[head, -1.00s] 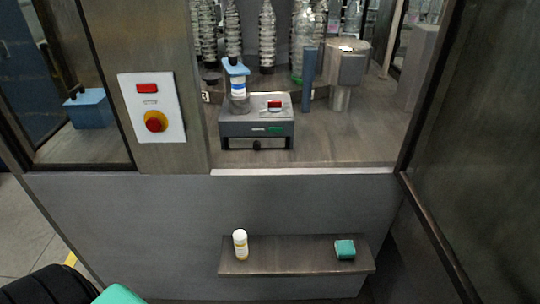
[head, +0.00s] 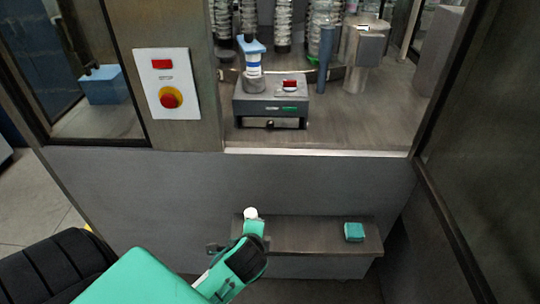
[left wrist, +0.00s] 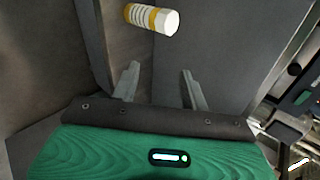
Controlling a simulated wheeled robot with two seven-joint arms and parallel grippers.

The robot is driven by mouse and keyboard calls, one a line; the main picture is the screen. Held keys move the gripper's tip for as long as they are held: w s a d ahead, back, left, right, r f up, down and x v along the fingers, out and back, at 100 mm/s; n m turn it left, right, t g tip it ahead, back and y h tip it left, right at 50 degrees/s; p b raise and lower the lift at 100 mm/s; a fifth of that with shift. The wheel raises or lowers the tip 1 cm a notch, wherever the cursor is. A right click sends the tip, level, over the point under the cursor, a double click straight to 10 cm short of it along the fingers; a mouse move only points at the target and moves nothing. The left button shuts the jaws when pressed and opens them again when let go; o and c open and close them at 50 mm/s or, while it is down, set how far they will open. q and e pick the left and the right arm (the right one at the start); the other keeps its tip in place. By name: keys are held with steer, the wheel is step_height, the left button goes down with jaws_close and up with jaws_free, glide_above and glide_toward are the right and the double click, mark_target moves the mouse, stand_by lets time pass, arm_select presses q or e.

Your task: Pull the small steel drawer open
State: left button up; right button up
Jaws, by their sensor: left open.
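The small steel drawer (head: 270,124) appears as a dark low front with a small knob, under a grey box (head: 263,107) on the machine's counter. It looks shut. My left gripper (head: 240,246) is low in front of the machine by the shelf, well below and apart from the drawer. In the left wrist view its two fingers (left wrist: 160,88) are apart with nothing between them. My right gripper is not in view.
A white-capped bottle (head: 250,213) on the shelf (head: 305,240) is partly hidden behind my left gripper; it also shows in the left wrist view (left wrist: 152,18). A green block (head: 354,232) sits at the shelf's right. A blue-topped bottle (head: 253,65) stands on the grey box.

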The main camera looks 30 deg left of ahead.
arm_select(q)
steer(key=w+a+r+m+t+y, duration=0.3)
steer(key=w+r+m+t, duration=0.1)
steer(key=w+r+m, duration=0.45)
steer(key=m+t+y, duration=0.1)
steer(key=m+t, duration=0.2)
steer(key=m, duration=0.3)
glide_toward(270, 127)
steer(key=p+x, duration=0.2)
steer(key=x, duration=0.5)
steer(key=shift+w+a+r, duration=0.1)
steer(key=shift+w, duration=0.25)
jaws_close()
